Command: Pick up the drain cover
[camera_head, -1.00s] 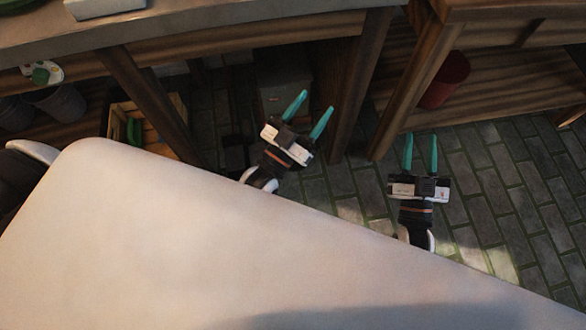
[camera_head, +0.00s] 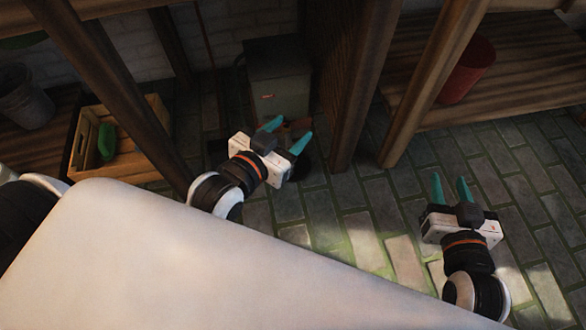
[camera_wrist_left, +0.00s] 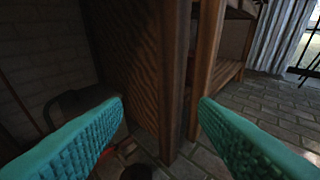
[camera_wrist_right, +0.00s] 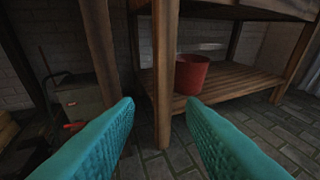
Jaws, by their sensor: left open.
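I cannot clearly make out a drain cover. A dark round patch (camera_head: 312,168) on the floor beside my left gripper may be it or the drain, mostly hidden by the gripper; a dark rounded thing also shows at the bottom of the left wrist view (camera_wrist_left: 136,172). My left gripper (camera_head: 287,132) is open and empty, over the floor in front of a grey box. My right gripper (camera_head: 450,178) is open and empty above the paving at the right. Both pairs of teal fingers are apart in their wrist views.
A grey metal box (camera_head: 278,85) stands by the wall beyond my left gripper. Wooden posts (camera_head: 362,90) rise between my grippers. A wooden crate (camera_head: 120,150) is at the left, and a red bucket (camera_head: 468,70) stands on a low shelf. Paved floor (camera_head: 400,260) is clear in front.

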